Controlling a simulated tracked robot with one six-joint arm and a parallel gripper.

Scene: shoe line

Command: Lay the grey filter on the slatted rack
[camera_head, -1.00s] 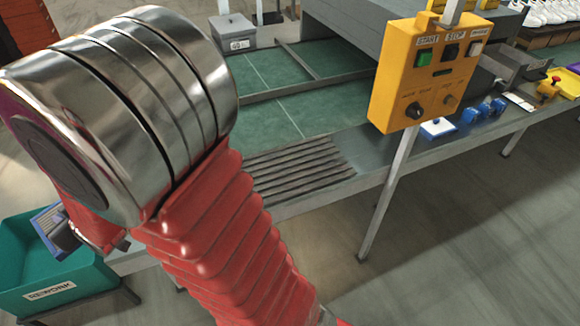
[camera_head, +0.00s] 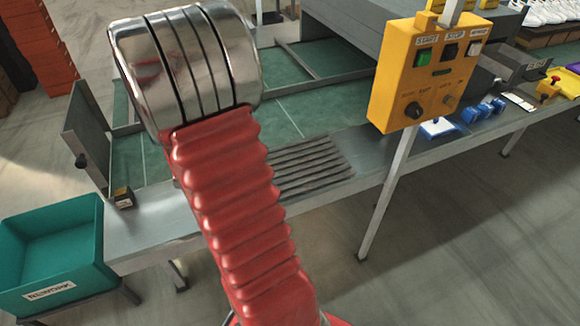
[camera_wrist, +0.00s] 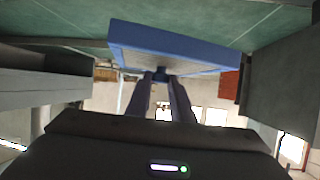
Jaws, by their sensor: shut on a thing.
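My gripper (camera_wrist: 161,76) is shut on a flat panel with a blue edge and a greyish face, which I take to be the grey filter (camera_wrist: 180,42). The filter spans the upper middle of the wrist view, beyond the fingertips. In the head view my red-sleeved arm rises at the middle left, and the gripper and filter are hidden there. The slatted rack (camera_head: 312,165), a set of dark parallel slats, lies on the steel bench top right of my arm. Its left end is partly covered by my arm, and its visible slats are bare.
A yellow control box (camera_head: 425,75) on a post stands right of the rack, above the bench edge. A teal bin (camera_head: 75,235) sits at the left end. A small dark block (camera_head: 123,197) lies on the bench. Green belt (camera_head: 300,112) runs behind the rack.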

